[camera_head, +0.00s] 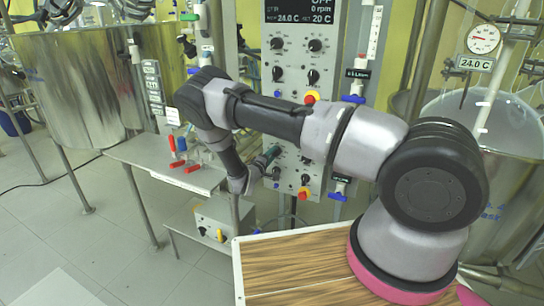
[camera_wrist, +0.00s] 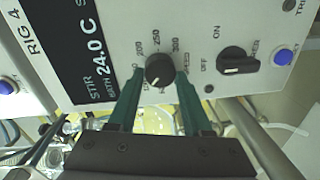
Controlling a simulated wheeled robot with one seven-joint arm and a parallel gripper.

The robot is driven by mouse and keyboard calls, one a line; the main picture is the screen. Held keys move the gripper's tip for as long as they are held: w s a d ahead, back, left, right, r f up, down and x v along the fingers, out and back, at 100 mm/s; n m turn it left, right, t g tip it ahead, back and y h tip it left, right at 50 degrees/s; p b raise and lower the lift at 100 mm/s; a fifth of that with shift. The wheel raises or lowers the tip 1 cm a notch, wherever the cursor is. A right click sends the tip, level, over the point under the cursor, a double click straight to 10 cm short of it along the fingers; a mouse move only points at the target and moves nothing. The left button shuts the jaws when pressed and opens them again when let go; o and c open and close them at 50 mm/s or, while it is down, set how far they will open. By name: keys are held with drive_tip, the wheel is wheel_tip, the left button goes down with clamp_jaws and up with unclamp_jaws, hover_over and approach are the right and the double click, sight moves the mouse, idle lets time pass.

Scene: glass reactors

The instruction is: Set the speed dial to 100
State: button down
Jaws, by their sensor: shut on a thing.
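The speed dial (camera_wrist: 160,70) is a round black knob on a light panel, ringed by printed numbers, with 200, 250 and 300 readable. My gripper (camera_wrist: 160,76) has its two green fingers on either side of the dial, shut on it. The left finger covers some lower numbers. A pale mark on the knob seems to face lower left; I cannot read its exact setting. In the head view my gripper (camera_head: 272,153) is small, against the left side of the control column, and the dial cannot be made out clearly.
Right of the dial are a black ON/OFF knob (camera_wrist: 238,60) and a blue button (camera_wrist: 283,57). A dark display (camera_wrist: 85,50) reading 24.0 C is at left. A steel vessel (camera_head: 75,90) stands left, a glass vessel (camera_head: 500,140) right, and a wooden-topped table (camera_head: 300,262) in front.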

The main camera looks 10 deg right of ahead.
idle(0.4)
drive_tip(key=shift+c, duration=1.7)
unclamp_jaws()
drive_tip(key=v, duration=1.1)
drive_tip(key=shift+f, duration=0.15)
